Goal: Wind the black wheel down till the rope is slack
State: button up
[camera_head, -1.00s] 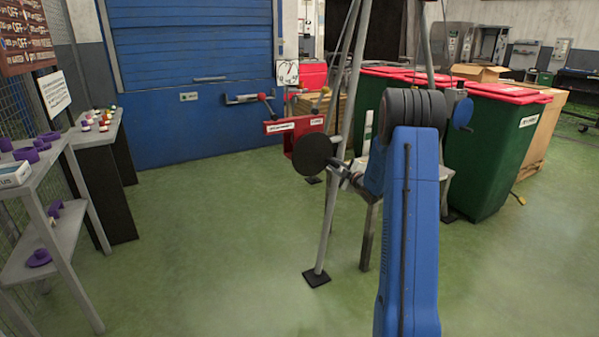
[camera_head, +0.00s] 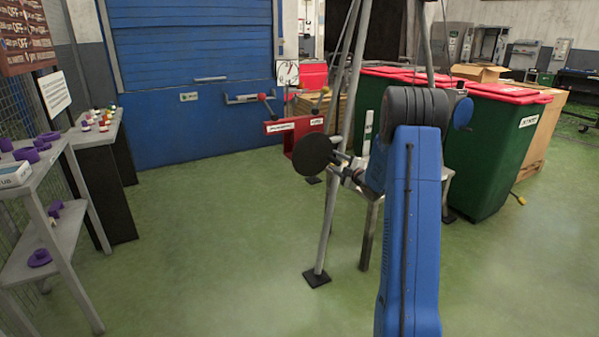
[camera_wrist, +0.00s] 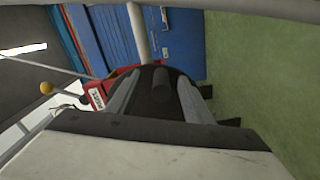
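The black wheel (camera_head: 312,153) is a round disc on the red winch frame side of a metal tripod, near the middle of the head view. In the wrist view the wheel (camera_wrist: 158,108) fills the space ahead of my gripper, with a dark stub handle (camera_wrist: 161,84) standing on its face. My gripper (camera_wrist: 156,98) has its two grey fingers apart, one on each side of the handle, with gaps visible. In the head view my gripper (camera_head: 345,165) is close to the wheel and partly hidden by my blue arm. I cannot make out the rope or its tension.
A red labelled box (camera_head: 292,127) and a yellow-knobbed lever (camera_head: 325,91) are just behind the wheel. Tripod legs (camera_head: 327,220) stand close to my arm. Green bins (camera_head: 490,150) are at right, a grey shelf (camera_head: 62,225) at left. The floor between is clear.

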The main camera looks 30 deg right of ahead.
jog(key=s, duration=0.8)
dwell(0.8)
jog(key=shift+d, duration=0.1)
